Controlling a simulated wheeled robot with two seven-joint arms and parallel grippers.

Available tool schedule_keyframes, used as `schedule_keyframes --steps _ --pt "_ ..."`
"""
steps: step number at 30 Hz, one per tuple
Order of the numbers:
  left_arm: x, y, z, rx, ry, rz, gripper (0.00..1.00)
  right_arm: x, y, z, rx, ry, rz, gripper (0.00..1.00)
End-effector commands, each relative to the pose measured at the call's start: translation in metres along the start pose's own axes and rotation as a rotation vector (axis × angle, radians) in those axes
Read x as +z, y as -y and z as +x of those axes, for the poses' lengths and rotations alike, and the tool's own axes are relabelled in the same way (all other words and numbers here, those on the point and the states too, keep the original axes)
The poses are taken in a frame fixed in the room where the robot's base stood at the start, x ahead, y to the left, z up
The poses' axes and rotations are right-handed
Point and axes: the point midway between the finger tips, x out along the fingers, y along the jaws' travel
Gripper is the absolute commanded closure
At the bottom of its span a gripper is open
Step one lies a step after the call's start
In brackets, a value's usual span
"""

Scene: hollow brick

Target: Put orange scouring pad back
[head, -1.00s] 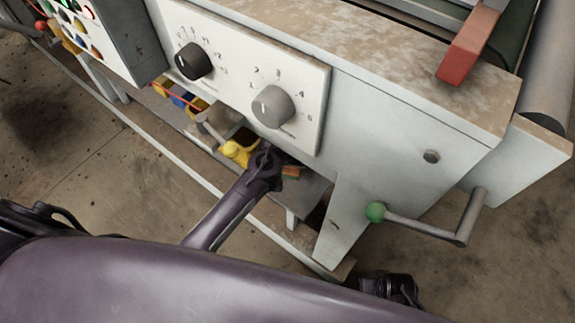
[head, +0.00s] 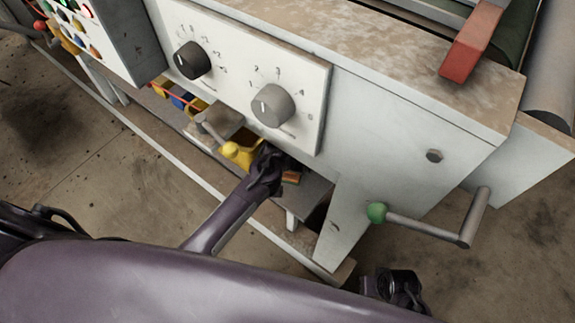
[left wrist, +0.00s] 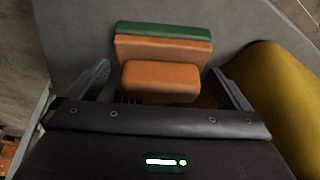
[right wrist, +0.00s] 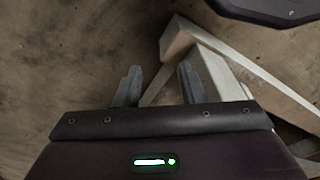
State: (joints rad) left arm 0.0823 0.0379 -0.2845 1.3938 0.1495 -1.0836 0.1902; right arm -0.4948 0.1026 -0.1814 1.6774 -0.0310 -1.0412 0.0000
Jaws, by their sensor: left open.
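An orange scouring pad (left wrist: 160,78) lies between the fingertips of my open left gripper (left wrist: 162,84) in the left wrist view, with a gap on each side. Directly behind it are another orange pad (left wrist: 150,49) and a green layer (left wrist: 165,30). I cannot tell whether the front pad touches them. In the head view my left gripper (head: 270,164) reaches under the machine's panel, and only a bit of orange pad (head: 291,177) shows beside it. My right gripper (right wrist: 158,84) is open and empty, low over the floor by the machine's leg.
A yellow object (left wrist: 268,95) stands close to the right of my left gripper. The grey shelf (head: 309,189) under the machine is bare to the right. The panel with knobs (head: 272,105) overhangs it.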

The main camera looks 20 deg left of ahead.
Motion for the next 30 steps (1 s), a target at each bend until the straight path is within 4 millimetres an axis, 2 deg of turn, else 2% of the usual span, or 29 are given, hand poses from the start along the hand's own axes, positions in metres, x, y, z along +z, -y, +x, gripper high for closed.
schedule_keyframes --steps 2,9,15,19,30 --pt "-0.001 0.0 -0.007 0.0 -0.002 0.0 0.0 0.0 -0.001 0.001 0.001 -0.005 0.002 0.64" --pt "-0.002 0.0 -0.045 -0.001 -0.002 0.001 0.0 0.018 -0.008 0.033 0.013 -0.007 0.017 0.64" --pt "-0.001 0.0 -0.07 0.0 -0.001 0.001 0.0 0.029 -0.012 0.051 0.02 -0.016 0.025 0.64" --pt "0.0 0.0 -0.076 -0.001 0.001 0.0 0.0 0.033 -0.013 0.056 0.021 -0.019 0.026 0.64" --pt "-0.001 0.0 -0.076 -0.001 0.0 0.0 0.0 0.033 -0.013 0.056 0.021 -0.019 0.026 0.64"
